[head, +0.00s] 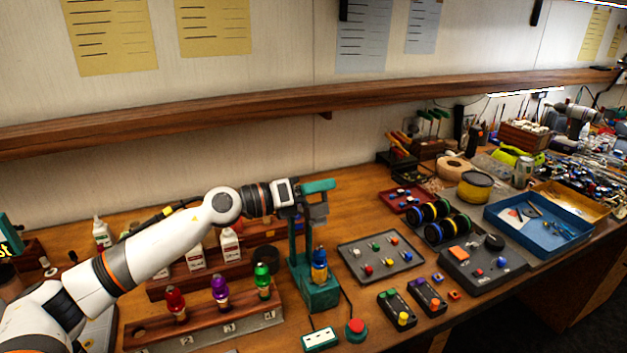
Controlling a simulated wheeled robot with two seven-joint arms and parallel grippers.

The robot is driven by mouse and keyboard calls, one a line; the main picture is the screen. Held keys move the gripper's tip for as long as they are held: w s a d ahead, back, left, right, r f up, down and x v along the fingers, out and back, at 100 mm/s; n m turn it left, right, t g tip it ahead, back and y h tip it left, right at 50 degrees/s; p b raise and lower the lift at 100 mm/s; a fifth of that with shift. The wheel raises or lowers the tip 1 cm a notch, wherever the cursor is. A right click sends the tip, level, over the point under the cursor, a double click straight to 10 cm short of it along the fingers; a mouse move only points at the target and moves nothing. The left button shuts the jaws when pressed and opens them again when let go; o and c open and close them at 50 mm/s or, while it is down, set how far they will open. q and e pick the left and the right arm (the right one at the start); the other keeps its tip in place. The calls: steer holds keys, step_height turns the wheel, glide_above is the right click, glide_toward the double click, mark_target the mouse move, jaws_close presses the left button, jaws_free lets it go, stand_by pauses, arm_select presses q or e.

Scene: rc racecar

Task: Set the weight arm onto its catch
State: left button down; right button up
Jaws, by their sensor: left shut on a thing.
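A teal press-like stand (301,250) stands on the bench near the middle, with a teal base (321,296). A blue bottle-shaped piece (320,268) stands upright on that base. The weight arm (318,186) is the teal bar at the top of the stand, raised well above the blue piece, with a grey block under it. My left gripper (299,207) reaches in from the left and is shut on the weight arm. Its fingers partly hide the contact. I cannot make out the catch. My right gripper is not in view.
A wooden rack (205,328) with red, purple and green pieces stands left of the stand. A grey tray (381,257) with small parts lies to the right. A red button (355,328) and white plate (320,340) lie in front. A shelf (250,98) runs above.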

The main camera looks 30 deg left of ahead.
mark_target(328, 207)
arm_select(q)
steer(key=d+f+m, duration=0.1)
steer(key=s+f+m+b, duration=0.1)
steer(key=shift+s+d+f+m, duration=0.2)
steer(key=shift+s+d+m, duration=0.1)
steer(key=shift+d, duration=0.1)
steer(key=shift+s+d+f+m+b, duration=0.15)
steer(key=shift+d+f+m+b, duration=0.1)
steer(key=shift+f+m+b, duration=0.2)
steer(key=c, duration=1.5)
jaws_free()
